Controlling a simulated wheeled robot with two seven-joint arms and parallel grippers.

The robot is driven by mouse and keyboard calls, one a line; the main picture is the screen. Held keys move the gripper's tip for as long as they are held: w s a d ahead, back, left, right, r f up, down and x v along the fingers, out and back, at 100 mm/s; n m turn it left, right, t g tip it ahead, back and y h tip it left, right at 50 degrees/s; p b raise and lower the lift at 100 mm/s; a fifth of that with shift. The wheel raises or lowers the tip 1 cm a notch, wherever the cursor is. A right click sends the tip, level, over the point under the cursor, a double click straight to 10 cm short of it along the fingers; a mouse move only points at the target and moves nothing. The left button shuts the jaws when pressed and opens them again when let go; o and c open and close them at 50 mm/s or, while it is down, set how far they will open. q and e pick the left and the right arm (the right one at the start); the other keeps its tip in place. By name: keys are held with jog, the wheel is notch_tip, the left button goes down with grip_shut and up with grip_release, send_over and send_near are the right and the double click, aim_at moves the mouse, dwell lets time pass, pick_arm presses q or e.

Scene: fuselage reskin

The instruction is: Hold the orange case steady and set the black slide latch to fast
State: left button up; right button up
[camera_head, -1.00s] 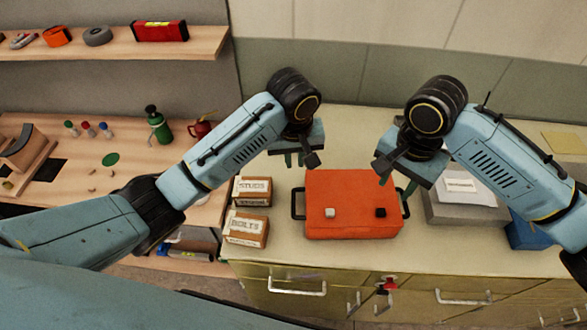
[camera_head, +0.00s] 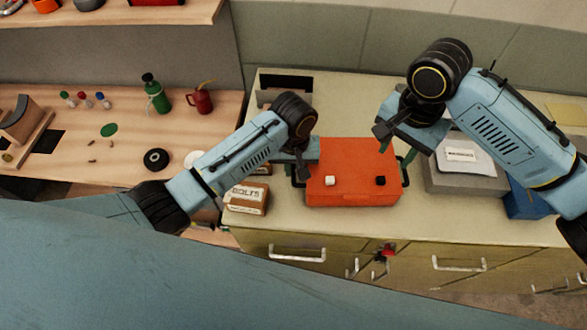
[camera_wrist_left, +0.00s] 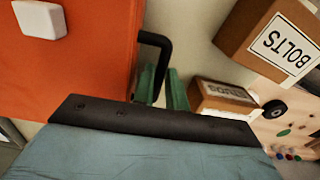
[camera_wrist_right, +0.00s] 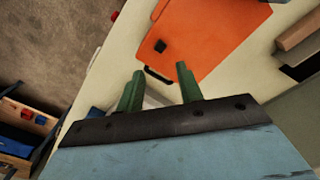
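The orange case (camera_head: 352,190) lies on the counter, a black handle on each side. Its top bears a white latch (camera_head: 330,180) and the black slide latch (camera_head: 380,180); no setting marks are legible. In the left wrist view the green fingers of my left gripper (camera_wrist_left: 162,90) stand close on both sides of the left handle (camera_wrist_left: 160,45) and appear shut on it. My right gripper (camera_wrist_right: 158,85) is open and empty, above the case's right end. In the right wrist view the right handle (camera_wrist_right: 156,76) shows between its fingers, and the black latch (camera_wrist_right: 160,46) lies beyond.
A BOLTS box (camera_head: 246,198) stands left of the case, close to my left arm. A grey box (camera_head: 465,180) with a white label and a blue bin (camera_head: 525,203) are at the right. The counter in front of the case is a narrow clear strip.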

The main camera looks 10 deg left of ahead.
dwell(0.3)
grip_shut()
jog(key=n+y, duration=0.1)
jog(key=n, duration=0.7)
jog(key=a+n+y, duration=0.1)
jog(key=n, duration=0.8)
jog(key=a+n+g+y, duration=0.1)
jog(key=n, duration=0.8)
jog(key=shift+s+a+y, duration=0.15)
jog(key=shift+s+y, duration=0.15)
jog(key=shift+s, duration=0.05)
